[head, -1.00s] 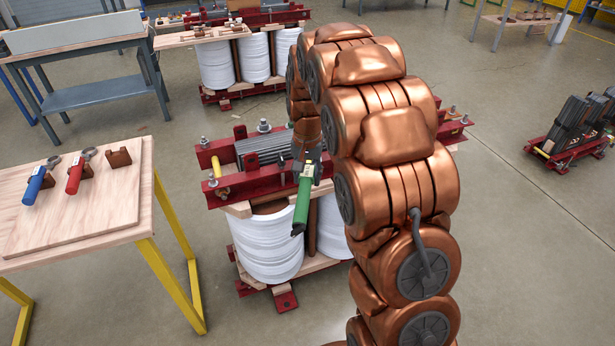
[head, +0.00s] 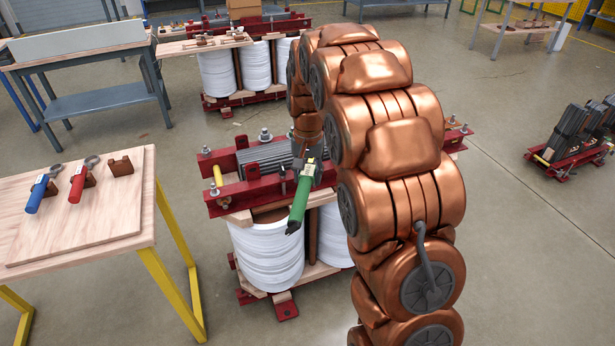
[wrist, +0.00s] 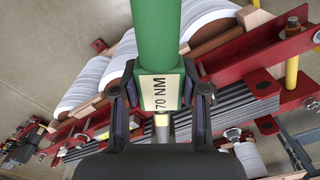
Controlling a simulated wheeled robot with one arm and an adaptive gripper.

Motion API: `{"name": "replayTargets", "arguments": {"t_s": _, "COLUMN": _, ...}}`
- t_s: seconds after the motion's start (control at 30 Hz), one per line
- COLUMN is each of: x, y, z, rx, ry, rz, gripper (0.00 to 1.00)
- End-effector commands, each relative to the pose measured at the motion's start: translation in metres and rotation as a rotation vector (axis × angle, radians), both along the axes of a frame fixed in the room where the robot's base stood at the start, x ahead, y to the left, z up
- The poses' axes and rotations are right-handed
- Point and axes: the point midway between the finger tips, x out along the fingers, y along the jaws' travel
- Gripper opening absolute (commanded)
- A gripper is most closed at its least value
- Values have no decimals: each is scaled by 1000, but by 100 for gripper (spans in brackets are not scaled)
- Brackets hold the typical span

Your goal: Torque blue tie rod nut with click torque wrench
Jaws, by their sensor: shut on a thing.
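My gripper (head: 309,168) is shut on the green torque wrench (head: 299,205), over the front red beam of the transformer core (head: 250,190). In the wrist view, my gripper (wrist: 160,95) has a finger on each side of the green wrench (wrist: 158,35), whose label reads "70 NM". The wrench's head end is hidden by my gripper. Tie rod nuts show on the red beams, one at the back (head: 265,134) and one at the left (head: 206,151). I cannot make out a blue nut in either view. A blue wrench (head: 37,195) and a red wrench (head: 77,185) rest on the wooden table.
The wooden table (head: 100,245) with yellow legs stands at left, with an empty brown holder (head: 121,166) on it. White coils (head: 265,250) stand below the beams. Another core (head: 220,75) and a grey bench (head: 95,95) are behind.

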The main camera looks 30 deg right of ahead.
Motion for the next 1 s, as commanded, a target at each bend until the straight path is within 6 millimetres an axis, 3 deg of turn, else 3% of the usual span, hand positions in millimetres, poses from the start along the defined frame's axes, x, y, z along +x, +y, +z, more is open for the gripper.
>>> {"name": "replayTargets", "arguments": {"t_s": 0.47, "x": 0, "y": 0, "z": 6, "rx": 0, "ry": -2, "rz": 0, "gripper": 0}}
{"name": "replayTargets", "arguments": {"t_s": 1.0, "x": 1, "y": 0, "z": 44, "rx": -2, "ry": -4, "rz": 0, "gripper": 0}}
